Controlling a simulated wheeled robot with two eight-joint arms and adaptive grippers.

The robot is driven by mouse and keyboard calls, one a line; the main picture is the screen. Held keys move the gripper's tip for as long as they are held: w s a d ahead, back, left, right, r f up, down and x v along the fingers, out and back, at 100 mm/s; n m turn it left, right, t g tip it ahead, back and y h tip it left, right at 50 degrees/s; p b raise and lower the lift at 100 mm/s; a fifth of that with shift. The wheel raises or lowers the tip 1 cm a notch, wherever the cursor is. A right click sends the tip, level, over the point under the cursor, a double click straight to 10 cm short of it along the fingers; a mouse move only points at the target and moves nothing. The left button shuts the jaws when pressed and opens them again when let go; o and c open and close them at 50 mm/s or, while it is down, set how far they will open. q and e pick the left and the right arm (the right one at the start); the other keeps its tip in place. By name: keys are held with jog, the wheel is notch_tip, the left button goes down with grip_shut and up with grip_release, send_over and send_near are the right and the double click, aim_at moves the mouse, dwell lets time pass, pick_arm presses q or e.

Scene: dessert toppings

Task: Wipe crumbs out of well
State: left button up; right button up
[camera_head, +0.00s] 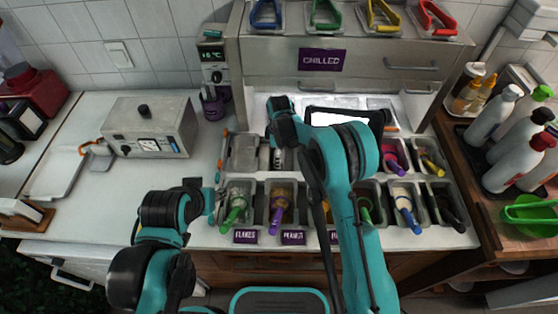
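The topping wells stand in two rows in the counter. The back-left well (244,153) looks empty, with a bare grey inside; crumbs in it are too small to make out. My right gripper (277,158) points down at the right side of this well, below my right wrist; its fingers are small and partly hidden, and a pale thing shows beside them. I cannot tell what it is or whether it is held. My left gripper (213,203) is left of the front-row flakes well (238,192); its fingers are dark and unclear. My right arm hides the middle wells.
Front wells hold toppings and scoops, including a green scoop (234,218), a purple scoop (277,213) and a blue scoop (407,212). Bottles (495,115) crowd the right. The left counter has free room.

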aim_at(284, 169)
jog(key=shift+w, duration=0.35)
jog(key=shift+s+d+f+b, duration=0.1)
jog(key=shift+s+d+b, duration=0.3)
jog(key=shift+s, duration=0.7)
jog(key=shift+s+d+b, duration=0.15)
jog(key=shift+s+d, duration=0.4)
jog(key=shift+s, duration=0.5)
jog(key=shift+w, duration=2.2)
jog(key=shift+s+b, duration=0.5)
jog(key=shift+s, duration=1.65)
jog(key=shift+w+a, duration=0.25)
jog(key=shift+w, duration=0.3)
jog(key=shift+w+a, duration=0.25)
jog(key=shift+w, duration=0.25)
jog(key=shift+r, duration=0.2)
notch_tip(284, 169, up, 13)
jog(key=p, duration=0.7)
jog(key=shift+p, duration=0.3)
